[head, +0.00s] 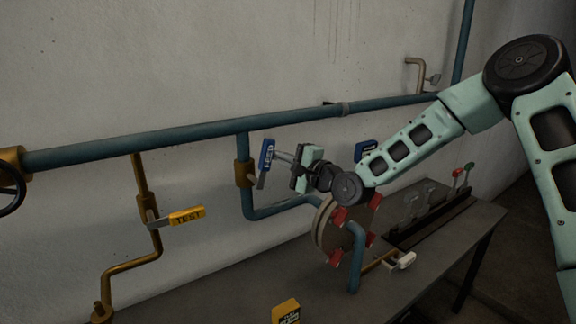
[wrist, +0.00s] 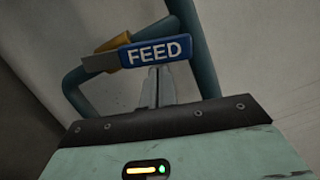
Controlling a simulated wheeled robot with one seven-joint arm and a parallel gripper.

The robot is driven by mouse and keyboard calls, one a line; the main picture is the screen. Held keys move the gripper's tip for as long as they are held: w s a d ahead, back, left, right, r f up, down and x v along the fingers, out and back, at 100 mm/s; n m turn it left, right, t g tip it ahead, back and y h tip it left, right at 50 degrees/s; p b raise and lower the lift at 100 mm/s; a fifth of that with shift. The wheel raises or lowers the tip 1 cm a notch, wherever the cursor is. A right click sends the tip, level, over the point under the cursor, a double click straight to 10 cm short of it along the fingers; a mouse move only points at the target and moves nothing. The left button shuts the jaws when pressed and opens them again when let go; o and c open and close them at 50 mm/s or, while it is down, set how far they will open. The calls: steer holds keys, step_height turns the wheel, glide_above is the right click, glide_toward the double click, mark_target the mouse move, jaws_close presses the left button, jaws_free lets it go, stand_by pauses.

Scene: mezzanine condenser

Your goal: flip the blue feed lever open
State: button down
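The blue feed lever (head: 267,154) has a blue grip marked FEED and a grey metal end. In the head view it stands nearly upright, just right of a brass valve body (head: 243,174) on a teal pipe. In the wrist view the lever (wrist: 156,51) lies across the top middle, with the brass body (wrist: 113,42) behind its left part. My gripper (head: 281,156) is to the right of the lever, pointing at it. In the wrist view its fingers (wrist: 157,84) are together, with tips at the lever's lower edge. I cannot tell whether they touch it. Nothing shows between them.
A yellow TEST lever (head: 187,215) sits on a brass pipe at left. Another blue tag (head: 366,150) is behind my arm. A bench (head: 230,275) runs below, with a yellow block (head: 286,311) at front.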

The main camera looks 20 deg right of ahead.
steer(key=shift+s+a+r+n+g+b, duration=0.25)
steer(key=shift+a+n, duration=0.3)
steer(key=shift+n, duration=0.25)
steer(key=shift+s+a+r+n+g+b, duration=0.15)
steer(key=shift+a+r+n, duration=0.1)
steer(key=shift+a+n, duration=0.45)
steer(key=shift+d, duration=0.1)
steer(key=shift+w+d, duration=0.1)
